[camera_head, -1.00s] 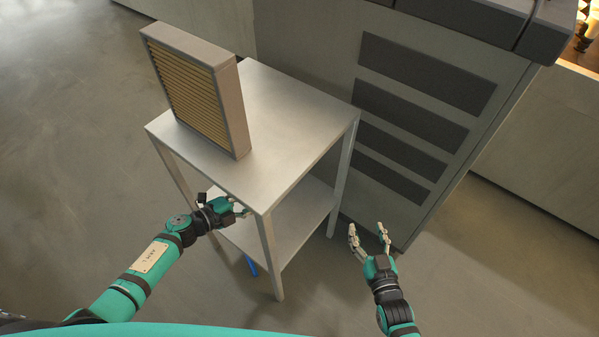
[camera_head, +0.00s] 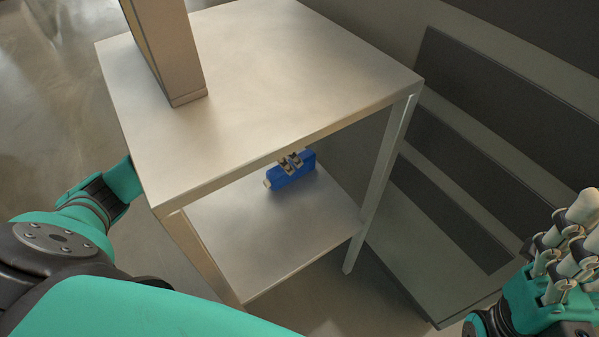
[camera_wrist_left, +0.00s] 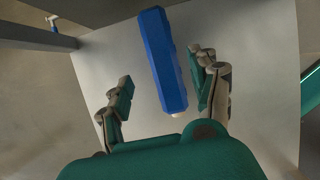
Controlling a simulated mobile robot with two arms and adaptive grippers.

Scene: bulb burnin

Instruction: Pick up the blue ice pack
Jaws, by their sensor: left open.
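The blue ice pack (camera_head: 300,175) is on the lower shelf of the metal stand, under the top's front edge. It is a blue block with a small pale cap at one end. My left gripper's fingertips (camera_head: 291,162) show against it, while the rest of the hand is hidden by the tabletop. In the left wrist view the ice pack (camera_wrist_left: 163,60) lies lengthwise between the spread fingers of my left gripper (camera_wrist_left: 160,88), nearer the right-hand finger. The gripper is open. My right gripper (camera_head: 560,255) is at the right edge, partly cut off, away from the stand.
The stand's top (camera_head: 270,70) overhangs the lower shelf (camera_head: 300,225). A front leg (camera_head: 385,170) is right of the ice pack. A box-like filter unit (camera_head: 165,50) stands on the top. A grey cabinet with dark panels (camera_head: 440,190) is close on the right. The shelf around the pack looks clear.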

